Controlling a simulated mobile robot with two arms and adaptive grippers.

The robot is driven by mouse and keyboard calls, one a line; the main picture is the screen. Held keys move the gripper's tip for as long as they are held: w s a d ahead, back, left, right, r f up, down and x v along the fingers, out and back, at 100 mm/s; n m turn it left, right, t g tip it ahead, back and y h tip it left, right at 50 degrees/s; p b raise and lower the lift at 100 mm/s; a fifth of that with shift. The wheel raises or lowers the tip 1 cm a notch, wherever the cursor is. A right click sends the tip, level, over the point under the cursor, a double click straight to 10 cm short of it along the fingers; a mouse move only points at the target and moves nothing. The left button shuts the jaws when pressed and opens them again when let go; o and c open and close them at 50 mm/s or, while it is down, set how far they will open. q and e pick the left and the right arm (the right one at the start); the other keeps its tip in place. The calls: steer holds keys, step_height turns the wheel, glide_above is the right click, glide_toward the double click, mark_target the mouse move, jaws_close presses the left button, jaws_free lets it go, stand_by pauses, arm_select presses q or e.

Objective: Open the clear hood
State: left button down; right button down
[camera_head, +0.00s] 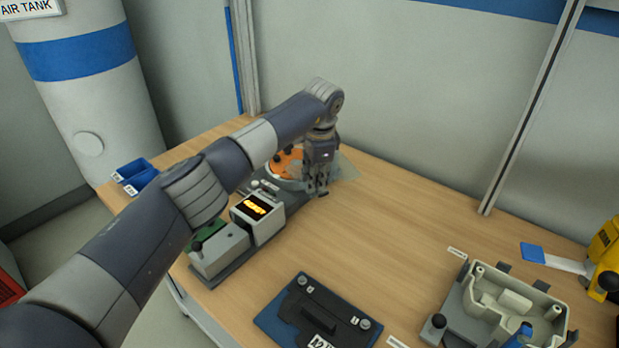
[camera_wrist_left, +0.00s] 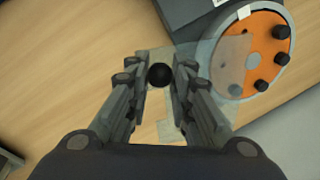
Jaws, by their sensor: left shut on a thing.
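My left gripper (camera_head: 318,190) reaches over the bench to the round orange fixture (camera_head: 284,163). In the left wrist view its fingers (camera_wrist_left: 160,78) are shut on a round black knob (camera_wrist_left: 160,74). The clear hood (camera_wrist_left: 226,62) is a see-through sheet that lies partly across the orange disc (camera_wrist_left: 262,52) with its black pegs. In the head view a pale clear part of the hood (camera_head: 347,169) shows just right of the gripper. The wrist and fingers hide the knob and much of the hood there. My right gripper is not in view.
A display unit (camera_head: 257,213) stands left of the gripper on the wooden bench (camera_head: 400,215). A dark plate with a handle (camera_head: 318,318) lies in front, and a beige housing (camera_head: 505,305) stands at right. Blue bins (camera_head: 135,174) sit at the left edge. The bench middle is clear.

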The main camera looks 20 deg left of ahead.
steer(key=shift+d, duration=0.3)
arm_select(q)
steer(key=c, duration=1.5)
jaws_free()
steer(key=shift+o, duration=0.5)
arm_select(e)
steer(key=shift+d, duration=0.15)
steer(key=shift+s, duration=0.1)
arm_select(q)
step_height(320, 180, up, 12)
steer(key=s+d, duration=0.1)
steer(key=s, duration=0.1)
steer(key=shift+d, duration=0.15)
